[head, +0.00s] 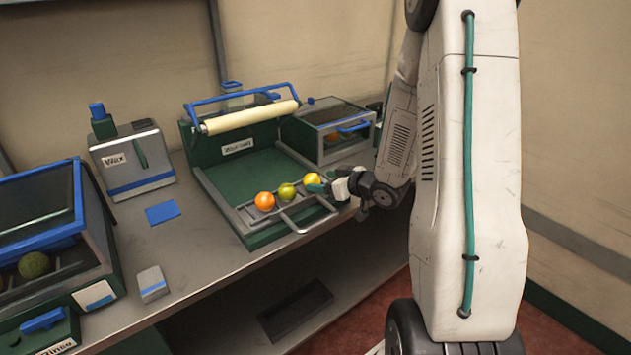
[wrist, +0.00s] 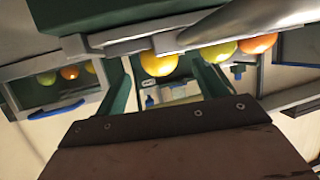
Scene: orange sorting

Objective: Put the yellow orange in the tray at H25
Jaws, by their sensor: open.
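The yellow orange (head: 312,180) sits at the right end of a row of three fruits on the grey front rack of a green station. My gripper (head: 321,188) is right beside it, partly covering its lower right side. In the wrist view the yellow orange (wrist: 159,63) shows between the two green fingers of my open gripper (wrist: 160,72). I cannot tell whether the fingers touch it. A yellow-green fruit (head: 286,192) and an orange fruit (head: 265,201) lie to its left in the head view. I cannot read an H25 mark anywhere.
The green station (head: 245,172) has a blue frame and a pale roller (head: 252,117) above its bed. A lidded box (head: 330,135) stands behind right, a Wax box (head: 133,160) left. A blue-framed case (head: 95,225) holds a green fruit.

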